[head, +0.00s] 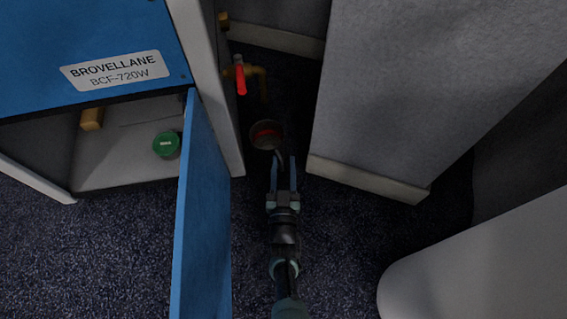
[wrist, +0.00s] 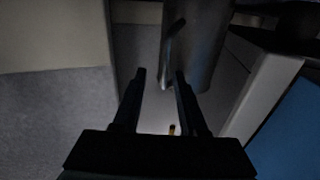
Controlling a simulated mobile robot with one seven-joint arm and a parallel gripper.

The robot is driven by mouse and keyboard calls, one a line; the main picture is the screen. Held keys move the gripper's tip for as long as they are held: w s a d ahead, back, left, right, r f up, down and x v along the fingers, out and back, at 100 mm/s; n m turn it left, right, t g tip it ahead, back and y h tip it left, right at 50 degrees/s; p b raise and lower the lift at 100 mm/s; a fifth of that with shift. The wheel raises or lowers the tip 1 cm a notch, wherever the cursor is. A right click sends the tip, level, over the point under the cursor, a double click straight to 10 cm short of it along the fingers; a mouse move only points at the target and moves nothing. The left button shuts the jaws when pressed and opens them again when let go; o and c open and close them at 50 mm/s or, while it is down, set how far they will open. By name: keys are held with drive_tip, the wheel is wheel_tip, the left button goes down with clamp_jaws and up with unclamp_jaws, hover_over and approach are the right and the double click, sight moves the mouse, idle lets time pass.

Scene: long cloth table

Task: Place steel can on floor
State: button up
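The steel can (head: 267,135) is round and dark, with something red showing inside its rim. In the head view it is in the gap between the blue cabinet and the grey panel, below the tap. In the wrist view its grey metal side (wrist: 203,45) is at the top, with a thin handle-like strip at its left. My gripper (head: 284,160) is just in front of the can. Its two fingers, also in the wrist view (wrist: 161,72), are apart, with the strip near the space between their tips. I cannot tell whether they touch it, or what the can's base rests on.
A brass tap with a red lever (head: 240,78) is above the can. The blue cabinet door (head: 203,210) stands open left of my arm, and a green-lidded container (head: 167,144) is inside the cabinet. A grey panel (head: 385,100) bounds the right. Dark speckled floor (head: 335,235) is clear in front.

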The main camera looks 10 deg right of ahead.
drive_tip(key=shift+w+f, duration=0.15)
drive_tip(key=shift+f, duration=0.2)
drive_tip(key=shift+r, duration=0.3)
drive_tip(key=p+v, duration=0.4)
drive_tip(key=v, duration=0.8)
drive_tip(key=shift+r+p, duration=0.4)
